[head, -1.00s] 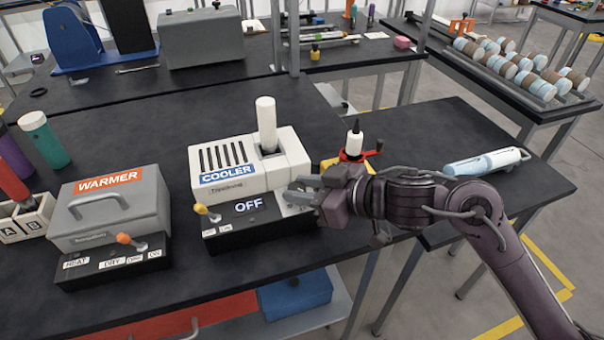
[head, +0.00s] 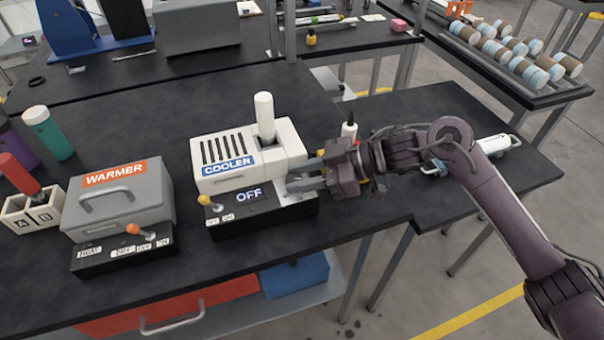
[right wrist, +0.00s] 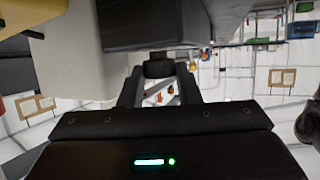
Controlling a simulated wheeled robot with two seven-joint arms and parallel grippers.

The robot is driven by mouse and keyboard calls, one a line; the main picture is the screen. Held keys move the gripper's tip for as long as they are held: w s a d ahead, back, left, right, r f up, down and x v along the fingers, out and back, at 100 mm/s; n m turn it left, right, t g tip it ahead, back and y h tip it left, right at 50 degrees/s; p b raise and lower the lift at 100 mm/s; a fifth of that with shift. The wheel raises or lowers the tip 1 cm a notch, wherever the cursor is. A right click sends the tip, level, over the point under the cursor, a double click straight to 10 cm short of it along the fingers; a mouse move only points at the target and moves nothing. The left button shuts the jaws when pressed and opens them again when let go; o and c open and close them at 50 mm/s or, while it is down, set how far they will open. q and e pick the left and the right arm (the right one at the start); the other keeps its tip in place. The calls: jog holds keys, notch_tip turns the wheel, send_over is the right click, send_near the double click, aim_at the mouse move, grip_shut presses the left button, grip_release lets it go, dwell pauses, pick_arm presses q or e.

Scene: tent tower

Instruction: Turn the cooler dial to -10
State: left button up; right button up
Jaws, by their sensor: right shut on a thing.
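The cooler (head: 215,178) is a white unit on a black base with a blue COOLER label, on the dark bench. Its display (head: 249,195) reads OFF. A yellow-tipped lever (head: 204,200) is at the left of its front panel. My right gripper (head: 290,186) is at the right end of that panel, with its fingers shut on the dial, which they mostly hide in the head view. In the right wrist view the dial (right wrist: 159,68) shows as a dark knob between the fingertips, below the dark base. My left gripper is not in view.
A grey WARMER box (head: 120,200) with an orange-tipped lever stands left of the cooler. A white cylinder (head: 264,115) stands upright in the cooler's top. A white-topped bottle (head: 349,130) stands behind my right gripper. The bench front is clear.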

jog(key=o, duration=1)
jog(key=shift+r, duration=0.1)
